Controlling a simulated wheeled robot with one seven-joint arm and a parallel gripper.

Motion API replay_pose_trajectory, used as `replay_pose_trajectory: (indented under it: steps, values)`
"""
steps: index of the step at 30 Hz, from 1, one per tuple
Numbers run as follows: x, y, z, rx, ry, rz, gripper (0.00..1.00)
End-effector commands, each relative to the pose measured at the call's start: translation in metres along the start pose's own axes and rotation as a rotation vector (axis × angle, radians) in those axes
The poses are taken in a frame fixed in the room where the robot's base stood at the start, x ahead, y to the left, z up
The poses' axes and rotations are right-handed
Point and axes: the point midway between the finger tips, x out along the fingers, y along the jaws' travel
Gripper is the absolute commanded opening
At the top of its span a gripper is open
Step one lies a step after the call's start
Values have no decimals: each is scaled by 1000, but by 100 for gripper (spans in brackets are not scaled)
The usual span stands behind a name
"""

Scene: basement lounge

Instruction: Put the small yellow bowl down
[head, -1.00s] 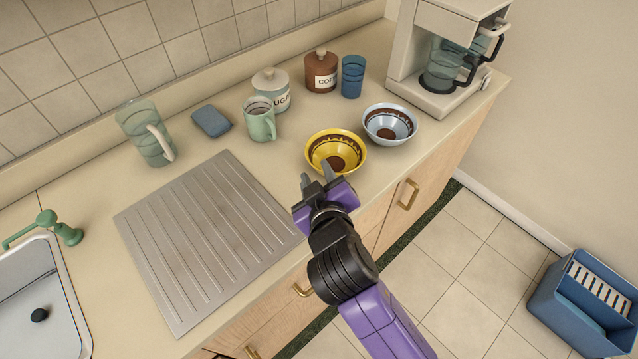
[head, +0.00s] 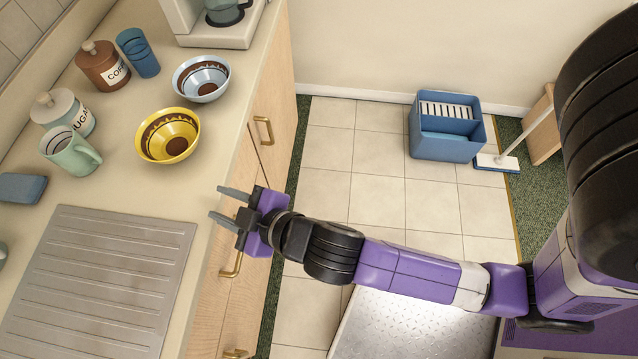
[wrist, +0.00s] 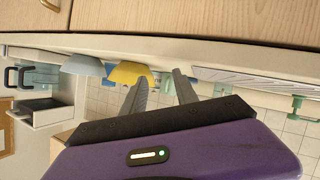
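The small yellow bowl (head: 167,135) stands upright on the counter (head: 127,190), near its front edge, in the head view. It has a brown patterned band and a brown centre. My gripper (head: 225,205) is open and empty, its two fingers spread, at the counter's front edge, closer to me than the bowl and apart from it. In the wrist view the fingers of my gripper (wrist: 160,92) point toward the counter edge, and the yellow bowl (wrist: 128,72) shows partly beyond them, with a finger overlapping part of it.
A light blue bowl (head: 201,78) stands just beyond the yellow one. A green mug (head: 70,152), sugar jar (head: 62,110), coffee jar (head: 103,65) and blue cup (head: 138,52) stand behind. A ridged metal drainboard (head: 100,270) lies nearer. A blue bucket (head: 445,145) stands on the floor.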

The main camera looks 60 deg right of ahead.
Motion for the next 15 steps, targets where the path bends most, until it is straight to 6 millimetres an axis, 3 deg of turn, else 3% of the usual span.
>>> replay_pose_trajectory:
  steps: [1, 6, 15]
  values:
    - [-16, -2, 15, 16, -1, -20, 35]
    - [-71, -6, 44, 97, 31, -76, 35]
    - [-178, 9, 58, 282, 93, -87, 35]
